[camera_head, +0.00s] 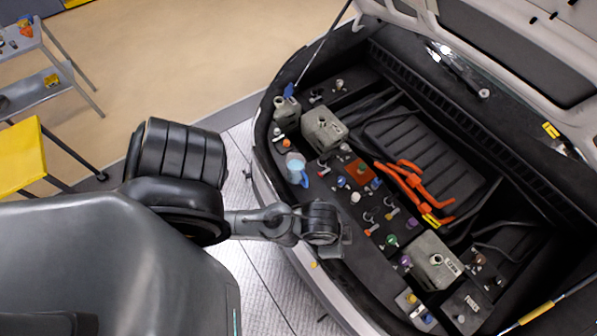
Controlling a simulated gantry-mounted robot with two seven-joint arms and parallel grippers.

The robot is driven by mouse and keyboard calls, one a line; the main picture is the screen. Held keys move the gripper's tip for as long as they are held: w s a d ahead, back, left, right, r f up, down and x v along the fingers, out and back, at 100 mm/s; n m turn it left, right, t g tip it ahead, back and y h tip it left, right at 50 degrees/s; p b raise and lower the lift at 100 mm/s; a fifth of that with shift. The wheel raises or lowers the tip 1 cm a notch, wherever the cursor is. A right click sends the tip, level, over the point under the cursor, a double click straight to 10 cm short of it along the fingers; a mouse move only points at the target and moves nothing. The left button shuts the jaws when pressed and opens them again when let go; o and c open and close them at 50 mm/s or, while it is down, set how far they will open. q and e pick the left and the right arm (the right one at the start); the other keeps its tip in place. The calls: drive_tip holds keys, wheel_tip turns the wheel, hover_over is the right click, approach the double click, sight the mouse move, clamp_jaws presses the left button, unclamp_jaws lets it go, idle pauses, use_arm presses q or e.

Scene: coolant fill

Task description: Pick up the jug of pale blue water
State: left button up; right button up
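A small pale blue jug (295,163) with a blue handle stands upright near the front left edge of the open engine bay. My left arm comes in from the lower left. Its gripper (343,243) is over the front edge of the bay, below and to the right of the jug and apart from it. The fingers are small and seen from above, so I cannot tell whether they are open or shut. My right gripper is not in view.
Grey reservoirs (323,128), several small coloured caps and orange cables (408,180) crowd the bay. The raised hood (515,50) overhangs the right side. A yellow-topped stand (20,158) and a grey shelf cart (38,88) are at the left. Open floor lies between.

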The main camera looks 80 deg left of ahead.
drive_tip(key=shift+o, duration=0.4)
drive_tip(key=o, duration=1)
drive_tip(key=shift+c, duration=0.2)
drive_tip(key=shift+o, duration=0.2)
